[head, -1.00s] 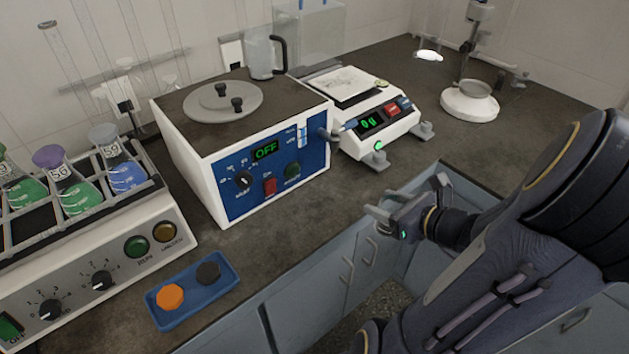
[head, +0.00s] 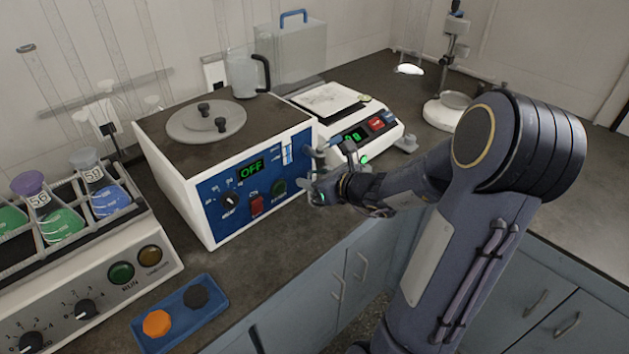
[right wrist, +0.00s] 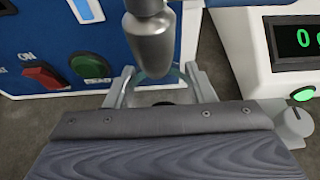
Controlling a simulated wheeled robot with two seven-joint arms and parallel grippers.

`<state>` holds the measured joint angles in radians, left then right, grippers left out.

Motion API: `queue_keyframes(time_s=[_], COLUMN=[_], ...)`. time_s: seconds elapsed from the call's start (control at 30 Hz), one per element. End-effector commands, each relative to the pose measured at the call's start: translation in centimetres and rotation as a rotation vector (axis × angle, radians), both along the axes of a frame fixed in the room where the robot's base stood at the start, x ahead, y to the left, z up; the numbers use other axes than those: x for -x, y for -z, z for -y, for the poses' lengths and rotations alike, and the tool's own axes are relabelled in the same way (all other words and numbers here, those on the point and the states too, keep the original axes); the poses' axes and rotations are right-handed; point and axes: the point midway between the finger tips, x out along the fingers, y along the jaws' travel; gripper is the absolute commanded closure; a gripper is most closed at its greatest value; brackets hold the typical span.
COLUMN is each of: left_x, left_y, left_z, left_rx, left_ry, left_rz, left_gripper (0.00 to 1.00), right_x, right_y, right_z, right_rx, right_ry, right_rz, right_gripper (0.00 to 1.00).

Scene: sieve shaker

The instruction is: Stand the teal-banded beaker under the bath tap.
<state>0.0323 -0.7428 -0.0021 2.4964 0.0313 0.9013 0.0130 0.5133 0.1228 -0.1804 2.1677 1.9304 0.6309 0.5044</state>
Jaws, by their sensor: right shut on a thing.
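The water bath (head: 215,205) is a white box with a blue front panel and a display reading OFF. Its grey tap (head: 322,148) sticks out at the right end of the front; its rounded spout (right wrist: 151,45) fills the top middle of the right wrist view. My right gripper (head: 318,190) is in front of the bath, just below the tap. It is shut on a clear glass vessel with a teal-tinted edge (right wrist: 140,76), seemingly the beaker. The vessel shows between the fingers beneath the spout; the spout and gripper body hide most of it. My left gripper is out of view.
A balance (head: 362,138) stands close to the right of the bath. A blue tray (head: 180,318) with an orange and a dark piece lies at the counter's front edge. A shaker with flasks (head: 95,262) is at left. Bare counter lies between tray and bath.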

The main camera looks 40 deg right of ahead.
Motion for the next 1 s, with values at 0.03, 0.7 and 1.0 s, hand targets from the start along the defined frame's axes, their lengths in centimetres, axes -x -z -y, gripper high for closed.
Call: queue_keyframes(time_s=[0.03, 0.7, 1.0], left_x=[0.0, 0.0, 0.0], left_y=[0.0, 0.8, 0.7], left_z=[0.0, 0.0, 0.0], left_rx=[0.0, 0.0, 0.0], left_ry=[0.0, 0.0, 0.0], left_rz=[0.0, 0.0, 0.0], left_gripper=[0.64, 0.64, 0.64], right_x=[-0.7, -0.4, -0.4], right_y=[0.2, 1.9, 1.8], right_z=[-0.1, 0.0, 0.0], right_rx=[-0.001, 0.0, 0.0], right_ry=[-0.002, 0.001, 0.001], right_rz=[-0.002, -0.001, -0.001], right_gripper=[0.74, 0.35, 0.29])
